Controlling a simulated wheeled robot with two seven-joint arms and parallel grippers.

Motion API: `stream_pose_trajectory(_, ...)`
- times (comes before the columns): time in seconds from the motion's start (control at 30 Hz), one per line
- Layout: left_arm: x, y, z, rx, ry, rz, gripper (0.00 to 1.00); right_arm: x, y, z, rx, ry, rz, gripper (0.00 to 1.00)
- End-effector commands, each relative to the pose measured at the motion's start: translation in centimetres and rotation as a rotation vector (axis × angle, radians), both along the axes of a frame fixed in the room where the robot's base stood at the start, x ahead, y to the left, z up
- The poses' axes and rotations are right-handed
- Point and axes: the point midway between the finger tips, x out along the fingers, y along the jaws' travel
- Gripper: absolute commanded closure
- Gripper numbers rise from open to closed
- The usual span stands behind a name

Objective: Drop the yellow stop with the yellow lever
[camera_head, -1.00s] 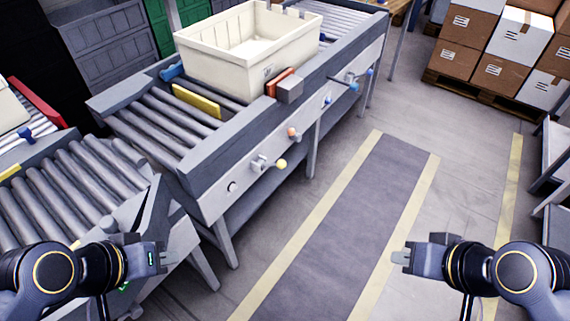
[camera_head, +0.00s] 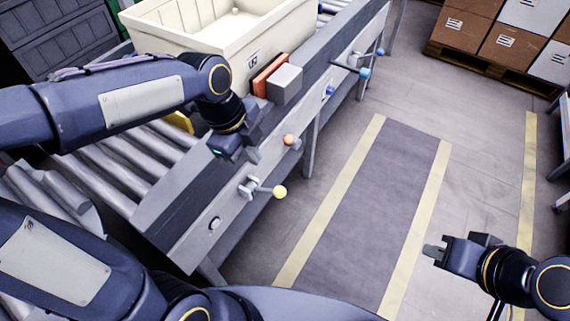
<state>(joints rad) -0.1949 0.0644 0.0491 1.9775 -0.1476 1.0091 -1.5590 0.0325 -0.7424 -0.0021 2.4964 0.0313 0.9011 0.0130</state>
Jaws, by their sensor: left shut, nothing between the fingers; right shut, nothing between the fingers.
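The yellow lever (camera_head: 279,192) is a yellow ball on a short rod that sticks out from the conveyor's side. The yellow stop (camera_head: 181,121) is a yellow plate across the rollers, mostly hidden behind my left arm; only a small piece shows. My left gripper (camera_head: 232,150) is shut and empty over the conveyor's side rail, above and to the left of the yellow lever, apart from it. My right gripper (camera_head: 434,252) is shut and empty at the lower right, over the floor, far from the levers.
A cream crate (camera_head: 215,40) stands on the conveyor behind my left arm. A red-orange plate with a grey block (camera_head: 285,84) sits at the rail. An orange knob (camera_head: 288,140) and blue knobs (camera_head: 364,73) line the side. The floor lane (camera_head: 365,200) is clear. Boxes (camera_head: 495,35) stand far right.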

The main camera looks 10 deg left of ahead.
Motion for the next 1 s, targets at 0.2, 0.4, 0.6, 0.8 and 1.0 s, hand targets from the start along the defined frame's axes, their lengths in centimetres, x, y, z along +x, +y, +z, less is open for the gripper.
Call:
stream_pose_trajectory(0.2, 0.3, -0.3, -0.3, 0.010, -0.006, -0.050, 1.00, 0.0, 0.0, -0.1, 0.000, 0.000, 0.000, 1.00)
stream_pose_trajectory(0.4, 0.3, -0.3, -0.4, 0.009, -0.005, -0.047, 1.00, 0.0, 0.0, -0.2, 0.000, 0.000, 0.000, 1.00)
stream_pose_trajectory(0.6, 0.4, -0.7, -2.2, 0.010, -0.001, -0.047, 1.00, 0.0, 0.0, -0.6, 0.000, 0.000, 0.000, 1.00)
stream_pose_trajectory(0.8, 0.8, -1.7, -6.2, 0.010, 0.002, -0.048, 1.00, 0.0, 0.0, -1.5, 0.000, 0.000, 0.000, 1.00)
stream_pose_trajectory(1.0, 1.3, -2.8, -10.3, 0.011, 0.001, -0.048, 1.00, 0.0, 0.0, -2.3, 0.000, 0.000, 0.000, 1.00)
